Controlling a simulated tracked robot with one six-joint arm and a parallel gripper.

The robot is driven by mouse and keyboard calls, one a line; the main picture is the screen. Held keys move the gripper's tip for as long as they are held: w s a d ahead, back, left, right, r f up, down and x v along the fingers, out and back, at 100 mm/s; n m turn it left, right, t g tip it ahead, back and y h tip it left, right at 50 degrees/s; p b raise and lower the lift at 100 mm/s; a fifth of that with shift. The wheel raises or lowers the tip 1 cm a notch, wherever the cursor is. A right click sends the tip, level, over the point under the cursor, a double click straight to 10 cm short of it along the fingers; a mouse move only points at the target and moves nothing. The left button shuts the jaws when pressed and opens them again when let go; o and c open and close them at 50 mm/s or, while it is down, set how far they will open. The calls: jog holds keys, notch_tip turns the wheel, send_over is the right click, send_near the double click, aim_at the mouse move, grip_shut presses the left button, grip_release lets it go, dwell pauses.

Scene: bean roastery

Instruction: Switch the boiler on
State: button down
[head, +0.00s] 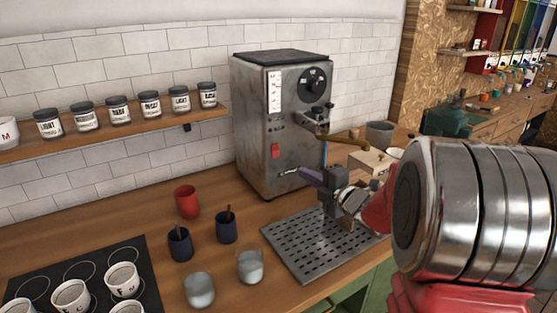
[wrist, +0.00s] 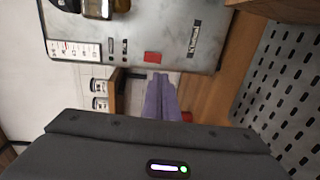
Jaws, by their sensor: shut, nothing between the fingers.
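The boiler (head: 257,115) is a grey metal machine standing against the tiled wall, with a dial, a white scale strip and a spout on its front. A red switch (head: 275,150) sits low on its front face; it also shows as a red rectangle in the wrist view (wrist: 152,58). I cannot tell its on or off position. My gripper (head: 308,174) has purple fingers, shut and empty, in front of the boiler's lower front and right of the switch. In the wrist view the fingertips (wrist: 158,78) point towards the boiler front, just below the switch in the picture.
A perforated drip tray (head: 300,250) lies under my wrist. A brass-coloured handle (head: 343,137) sticks out from the boiler above my gripper. A red cup (head: 187,201), dark cups and glasses stand left on the counter. A shelf of jars (head: 117,109) hangs on the wall.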

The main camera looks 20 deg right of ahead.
aim_at(276, 157)
jog(key=shift+w, duration=0.1)
dwell(0.3)
jog(key=x, duration=1.4)
jog(key=shift+a, duration=0.1)
jog(key=shift+a, duration=0.1)
dwell(0.3)
